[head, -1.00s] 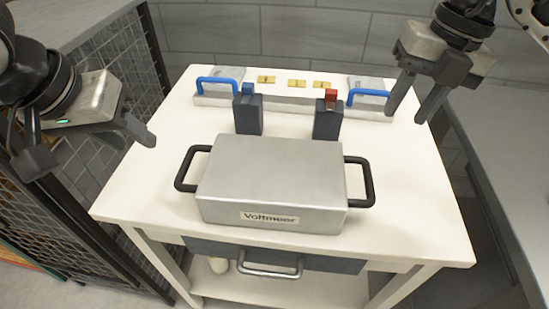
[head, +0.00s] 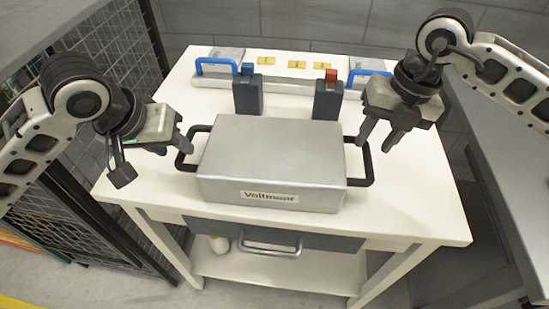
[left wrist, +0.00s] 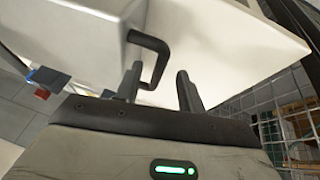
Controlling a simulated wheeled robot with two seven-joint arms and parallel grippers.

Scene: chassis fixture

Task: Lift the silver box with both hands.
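The silver box (head: 270,160), labelled "Voltmeter", sits flat on the white table with a black loop handle on each side. My left gripper (head: 174,148) is open at the left handle (head: 186,160). In the left wrist view, the handle (left wrist: 154,42) shows between and beyond the two open fingers (left wrist: 160,70); I cannot tell whether they touch it. My right gripper (head: 379,141) is open, fingers pointing down, over the right handle (head: 368,164). One finger overlaps the handle's upper part in the picture; contact cannot be told.
Two dark blocks, one with a blue top (head: 247,92) and one with a red top (head: 328,97), stand behind the box. A grey fixture with blue handles (head: 216,66) lies along the back of the white table (head: 420,205). A mesh fence (head: 120,60) stands at left.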

